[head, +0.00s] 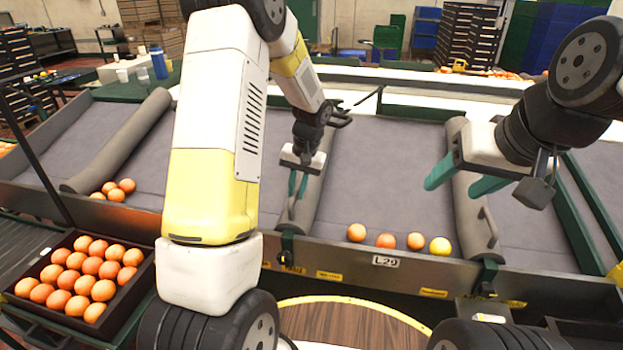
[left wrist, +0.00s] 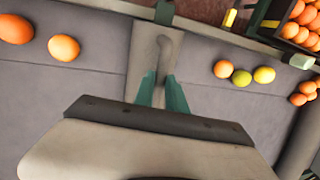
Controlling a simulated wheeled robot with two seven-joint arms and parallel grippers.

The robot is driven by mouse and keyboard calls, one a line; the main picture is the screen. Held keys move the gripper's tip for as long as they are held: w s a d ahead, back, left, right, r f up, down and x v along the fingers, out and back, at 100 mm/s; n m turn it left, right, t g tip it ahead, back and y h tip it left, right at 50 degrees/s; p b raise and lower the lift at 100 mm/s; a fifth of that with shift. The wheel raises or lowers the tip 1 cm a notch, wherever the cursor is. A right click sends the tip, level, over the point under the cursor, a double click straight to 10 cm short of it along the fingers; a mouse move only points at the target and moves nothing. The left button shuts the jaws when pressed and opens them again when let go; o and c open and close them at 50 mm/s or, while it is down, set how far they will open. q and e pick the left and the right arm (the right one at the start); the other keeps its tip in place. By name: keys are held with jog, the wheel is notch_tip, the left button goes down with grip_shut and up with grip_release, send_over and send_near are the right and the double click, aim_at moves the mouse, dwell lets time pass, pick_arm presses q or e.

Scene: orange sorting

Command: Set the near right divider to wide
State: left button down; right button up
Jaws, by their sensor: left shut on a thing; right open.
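Three grey padded dividers cross the sloped sorting table in the head view. The right divider (head: 466,220) has a metal handle (head: 489,222) near its front end. My right gripper (head: 464,182) is open above this divider, its teal fingers apart; I cannot tell if they touch it. The middle divider (head: 316,180) runs front to back under my left gripper (head: 297,185). My left gripper is shut on the middle divider's handle, which its fingers largely hide. In the left wrist view the fingers (left wrist: 163,92) are close together over the middle divider (left wrist: 150,45).
Three oranges (head: 116,190) lie by the left divider (head: 125,140). Three oranges (head: 386,241) and a yellow fruit (head: 440,246) rest at the front lip between the middle and right dividers. A dark crate (head: 138,282) of oranges stands front left. The bed behind the fruit is clear.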

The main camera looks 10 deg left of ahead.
pick_arm(q)
jog(key=a, duration=1)
jog(key=shift+w+a, duration=0.15)
jog(key=shift+w, duration=0.05)
jog(key=shift+r, duration=0.1)
jog(key=c, duration=1.4)
grip_release()
jog(key=shift+a, duration=0.1)
jog(key=shift+o, duration=0.2)
notch_tip(320, 180, up, 8)
jog(key=d, duration=0.1)
jog(key=shift+d+f, duration=0.2)
jog(key=shift+d, duration=0.15)
